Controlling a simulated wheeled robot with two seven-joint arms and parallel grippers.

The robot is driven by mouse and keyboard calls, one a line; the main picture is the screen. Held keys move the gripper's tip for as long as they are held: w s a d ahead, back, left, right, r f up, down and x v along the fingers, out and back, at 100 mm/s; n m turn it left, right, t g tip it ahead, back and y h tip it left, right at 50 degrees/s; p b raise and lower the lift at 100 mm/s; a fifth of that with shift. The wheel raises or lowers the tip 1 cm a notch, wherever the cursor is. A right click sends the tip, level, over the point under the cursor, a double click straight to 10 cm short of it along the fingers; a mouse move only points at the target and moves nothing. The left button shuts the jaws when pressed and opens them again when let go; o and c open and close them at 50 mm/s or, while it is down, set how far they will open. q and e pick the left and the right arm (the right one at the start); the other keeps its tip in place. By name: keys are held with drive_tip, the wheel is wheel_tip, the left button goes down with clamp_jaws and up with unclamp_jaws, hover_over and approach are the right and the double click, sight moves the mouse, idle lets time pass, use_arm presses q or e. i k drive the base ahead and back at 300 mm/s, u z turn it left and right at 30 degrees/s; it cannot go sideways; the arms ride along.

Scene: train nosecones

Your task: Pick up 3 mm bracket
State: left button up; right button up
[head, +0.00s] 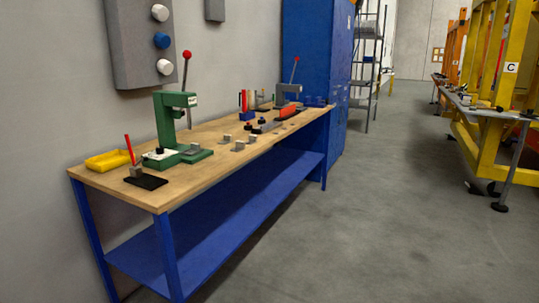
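Several small grey metal pieces (239,145) lie on the wooden top of the workbench (210,174), right of the green press. They are too small to tell which one is the 3 mm bracket. Another small grey piece (136,171) stands by a black pad (146,181) at the near left end of the bench. More brackets may be among the parts on the shelf of the yellow frame at right, but I cannot tell. Neither of my grippers is in view.
A green press (166,122) with a red-knobbed lever and a yellow tray (108,160) stand on the bench. A grey press (289,93) stands farther along. A blue cabinet (318,50) is behind. Yellow frames (497,90) stand at right. The grey floor (390,200) between is clear.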

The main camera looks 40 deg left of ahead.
sight(194, 147)
drive_tip(key=z, duration=0.2)
drive_tip(key=i, duration=0.85)
drive_tip(key=u, duration=0.65)
drive_tip(key=i, duration=2.15)
drive_tip(key=u, duration=2.05)
drive_tip(key=i, duration=0.85)
drive_tip(key=u, duration=0.8)
